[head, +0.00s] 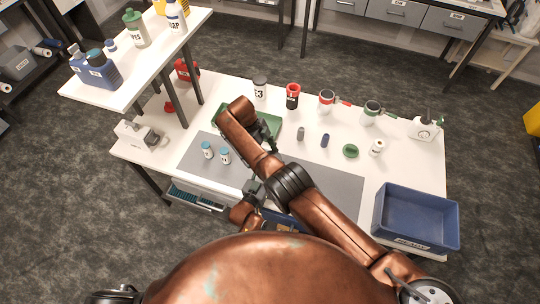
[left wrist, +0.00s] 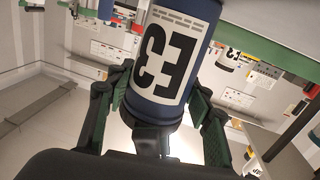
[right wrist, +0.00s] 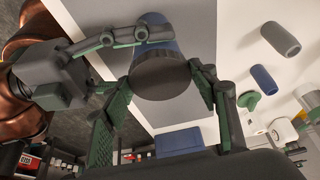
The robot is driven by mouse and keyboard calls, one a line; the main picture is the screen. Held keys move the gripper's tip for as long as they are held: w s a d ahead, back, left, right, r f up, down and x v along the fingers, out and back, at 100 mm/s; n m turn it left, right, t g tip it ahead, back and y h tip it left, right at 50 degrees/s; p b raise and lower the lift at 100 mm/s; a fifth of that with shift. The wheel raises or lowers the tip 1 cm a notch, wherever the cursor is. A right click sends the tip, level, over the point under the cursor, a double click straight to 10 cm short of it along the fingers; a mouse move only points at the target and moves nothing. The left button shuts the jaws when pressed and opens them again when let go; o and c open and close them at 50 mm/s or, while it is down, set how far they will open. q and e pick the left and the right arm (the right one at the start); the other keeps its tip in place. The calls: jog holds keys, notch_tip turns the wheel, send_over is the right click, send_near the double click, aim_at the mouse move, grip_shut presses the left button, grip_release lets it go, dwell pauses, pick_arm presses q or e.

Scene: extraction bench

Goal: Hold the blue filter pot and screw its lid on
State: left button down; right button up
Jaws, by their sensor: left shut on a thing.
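The blue filter pot (left wrist: 190,12) fills the upper middle of the left wrist view, with a white label reading E3 upside down. My left gripper (left wrist: 162,85) is shut on its sides. In the right wrist view the pot's blue body (right wrist: 157,35) shows behind a dark grey lid (right wrist: 161,76), with the left gripper's fingers beside it. The lid sits at the pot's end; whether it is threaded on cannot be told. My right gripper (right wrist: 162,80) has its fingers on both sides of the lid, apparently open around it. In the head view my arms hide the held pot.
A grey-topped container (head: 260,88) labelled E3 and a red pot (head: 292,96) stand at the back. A blue crate (head: 375,215) is at the right; two small bottles (head: 224,156) stand left.

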jog(key=o, duration=0.4)
jog(key=shift+o, duration=0.2)
jog(key=shift+r, duration=2.25)
jog(key=shift+c, duration=0.4)
